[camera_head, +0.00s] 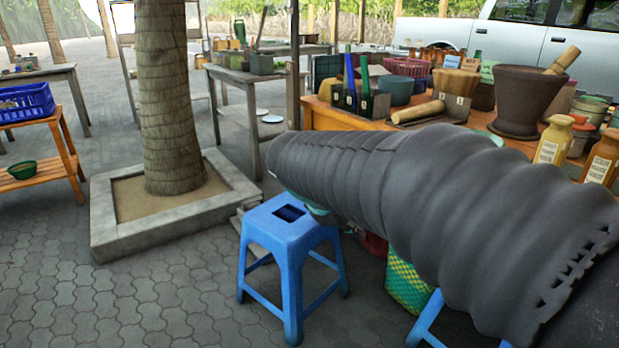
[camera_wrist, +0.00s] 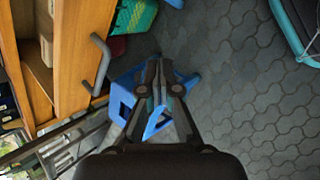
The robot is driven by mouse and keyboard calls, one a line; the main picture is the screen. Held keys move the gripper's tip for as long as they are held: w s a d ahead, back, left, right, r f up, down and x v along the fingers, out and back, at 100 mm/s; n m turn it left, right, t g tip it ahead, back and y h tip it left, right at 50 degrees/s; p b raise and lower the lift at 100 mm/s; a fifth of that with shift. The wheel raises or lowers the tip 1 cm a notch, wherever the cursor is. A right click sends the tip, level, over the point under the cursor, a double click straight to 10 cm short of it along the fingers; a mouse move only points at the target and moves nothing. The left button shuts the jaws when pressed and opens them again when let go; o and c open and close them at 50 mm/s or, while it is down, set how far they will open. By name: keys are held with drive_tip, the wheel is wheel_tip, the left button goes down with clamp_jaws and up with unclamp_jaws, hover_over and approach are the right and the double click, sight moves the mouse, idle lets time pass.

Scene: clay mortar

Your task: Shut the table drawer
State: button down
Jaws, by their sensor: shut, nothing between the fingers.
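The wooden table (camera_head: 325,117) stands at the right in the head view, largely hidden behind my arm. In the wrist view, the orange-brown drawer front (camera_wrist: 76,50) with its grey bar handle (camera_wrist: 101,65) is at the left. A recess behind that front shows, so the drawer looks pulled out. My gripper (camera_wrist: 158,92) points down over the paving and the blue stool, to the right of the handle and apart from it. Its fingers are together and empty. In the head view my arm hides the gripper and the drawer.
A blue stool (camera_head: 290,228) stands in front of the table; it also shows under my gripper in the wrist view (camera_wrist: 122,92). A green-yellow woven bag (camera_head: 406,280) is beside it. A mortar (camera_head: 525,98) and several bottles crowd the tabletop.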

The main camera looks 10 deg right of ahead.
drive_tip(key=w+a+f+n+t+h+b, duration=0.1)
drive_tip(key=w+a+n+h+b, duration=0.2)
drive_tip(key=w, duration=0.6)
drive_tip(key=w+a+f+n+t+h, duration=0.1)
drive_tip(key=w+a+f+n+h, duration=0.1)
drive_tip(key=w+a+n+h, duration=0.45)
drive_tip(key=w+f+n+t+h+b, duration=0.1)
drive_tip(key=w+n+t+b, duration=0.1)
drive_tip(key=w, duration=0.9)
drive_tip(key=x, duration=1.3)
drive_tip(key=shift+d+f, duration=0.3)
drive_tip(key=shift+f, duration=0.05)
drive_tip(key=shift+y, duration=0.25)
